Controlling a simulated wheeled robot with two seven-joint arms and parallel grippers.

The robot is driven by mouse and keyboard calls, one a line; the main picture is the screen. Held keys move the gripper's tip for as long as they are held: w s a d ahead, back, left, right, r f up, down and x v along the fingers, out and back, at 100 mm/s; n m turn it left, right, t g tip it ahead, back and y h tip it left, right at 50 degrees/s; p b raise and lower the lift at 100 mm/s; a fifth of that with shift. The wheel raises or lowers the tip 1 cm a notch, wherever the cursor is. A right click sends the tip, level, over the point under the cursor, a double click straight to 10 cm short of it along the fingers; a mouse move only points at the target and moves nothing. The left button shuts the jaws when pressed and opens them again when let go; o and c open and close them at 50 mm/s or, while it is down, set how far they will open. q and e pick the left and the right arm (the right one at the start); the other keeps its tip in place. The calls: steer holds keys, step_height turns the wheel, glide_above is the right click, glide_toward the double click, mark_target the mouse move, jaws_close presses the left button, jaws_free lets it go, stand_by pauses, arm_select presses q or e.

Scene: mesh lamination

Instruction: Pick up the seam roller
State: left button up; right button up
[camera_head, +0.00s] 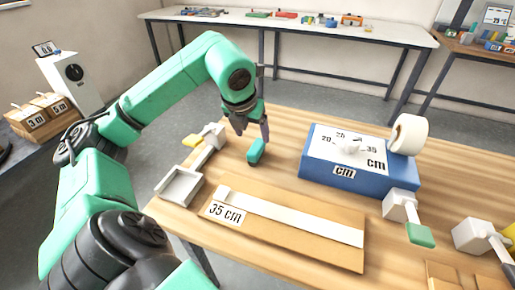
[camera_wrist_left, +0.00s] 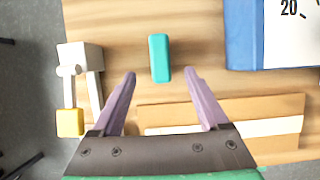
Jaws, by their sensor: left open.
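A short teal bar (camera_head: 255,151) lies on the wooden table; it may be the seam roller, but no wheel shows on it. In the left wrist view the teal bar (camera_wrist_left: 159,58) lies lengthwise, its near end between the tips of my left gripper (camera_wrist_left: 160,75). In the head view my left gripper (camera_head: 252,133) points down just above the bar, open and empty. My right gripper is not in view.
A white-and-yellow tool (camera_head: 208,146) and a grey tray (camera_head: 180,187) are at left. A board (camera_head: 300,242) with a white strip lies in front. A blue box (camera_head: 343,179) with a dial and a white roll (camera_head: 408,134) are at right, near a green-ended white tool (camera_head: 400,206).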

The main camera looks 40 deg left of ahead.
mark_target(256, 146)
arm_select(q)
steer(key=x, duration=0.8)
steer(key=shift+w+f+p, duration=0.15)
steer(key=shift+f+p, duration=0.05)
steer(key=shift+p, duration=0.2)
jaws_close()
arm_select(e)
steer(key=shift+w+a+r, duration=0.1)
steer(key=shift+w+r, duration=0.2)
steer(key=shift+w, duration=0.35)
